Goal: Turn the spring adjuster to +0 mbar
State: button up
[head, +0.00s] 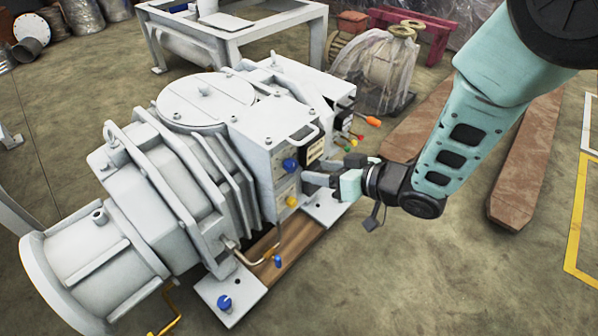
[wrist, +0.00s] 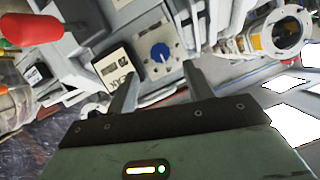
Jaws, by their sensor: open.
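A blue knob (head: 290,165) sits on the side panel of the large grey vacuum machine (head: 200,102). In the wrist view the same-looking blue knob (wrist: 161,53) is on a pale plate with small marks around it. I cannot read the marks, and no label tells which knob is the spring adjuster. My gripper (head: 317,173) is just right of the panel, fingers pointing at it. In the wrist view its two fingers (wrist: 160,85) are spread and empty, with the blue knob ahead between them and not touched.
A yellow knob (head: 291,201) is below the blue one. Another blue knob (head: 224,302) is on the base. Floor in front is clear.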

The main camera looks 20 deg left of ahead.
aim_at(294, 167)
jog(key=b+x, duration=0.2)
jog(key=x, duration=0.5)
jog(key=c, duration=1)
